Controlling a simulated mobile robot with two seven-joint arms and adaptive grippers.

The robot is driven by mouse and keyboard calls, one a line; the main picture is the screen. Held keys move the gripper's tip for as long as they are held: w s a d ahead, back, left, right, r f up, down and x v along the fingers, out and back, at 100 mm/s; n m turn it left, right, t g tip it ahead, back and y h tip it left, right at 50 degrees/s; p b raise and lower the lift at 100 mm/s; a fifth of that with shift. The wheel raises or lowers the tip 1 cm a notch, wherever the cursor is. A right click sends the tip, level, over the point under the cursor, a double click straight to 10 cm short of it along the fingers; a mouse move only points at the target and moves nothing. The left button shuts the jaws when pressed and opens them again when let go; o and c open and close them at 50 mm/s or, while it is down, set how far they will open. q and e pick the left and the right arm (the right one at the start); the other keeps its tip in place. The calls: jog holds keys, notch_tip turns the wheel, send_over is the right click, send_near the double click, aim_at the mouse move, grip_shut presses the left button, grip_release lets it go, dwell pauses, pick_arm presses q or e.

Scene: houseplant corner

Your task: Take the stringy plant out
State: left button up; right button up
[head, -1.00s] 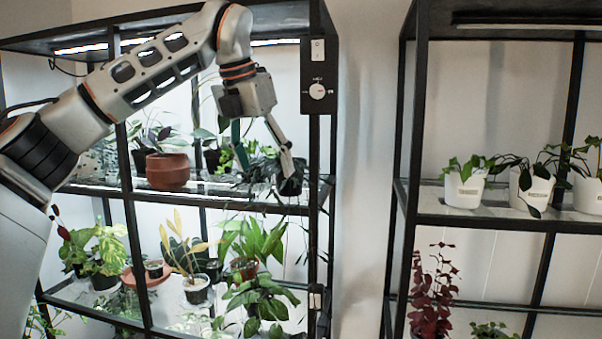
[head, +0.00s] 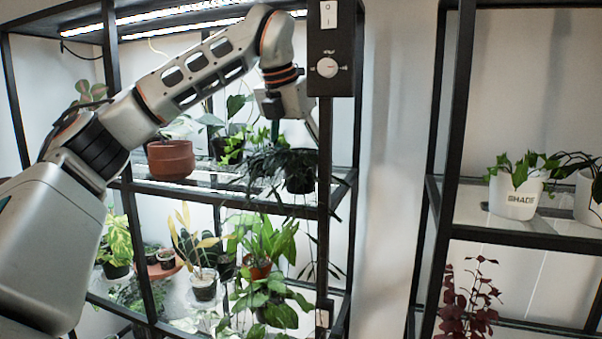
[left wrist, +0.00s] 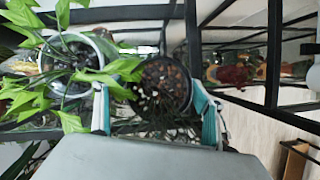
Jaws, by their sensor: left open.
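The stringy plant is a dark plant with thin trailing leaves in a black pot (head: 300,172), at the right end of the upper shelf of the left rack, beside the front post. My left gripper (head: 295,136) is open, just above the pot in the head view, one finger partly behind the post. In the left wrist view the dark pot (left wrist: 165,85), with pebbly soil, shows between the teal-tipped fingers of the left gripper (left wrist: 160,92). I cannot tell whether they touch it. My right gripper is not in view.
A terracotta pot (head: 170,160) stands left on the same shelf. A bright green plant (left wrist: 70,75) in a pale pot is close to the left finger. A control box (head: 328,50) hangs on the post above. More plants fill the lower shelf.

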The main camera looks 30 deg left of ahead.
aim_at(304, 172)
pick_arm(q)
jog(key=shift+x, duration=1.6)
jog(key=shift+r, duration=0.1)
jog(key=shift+c, duration=0.4)
jog(key=c, duration=1.2)
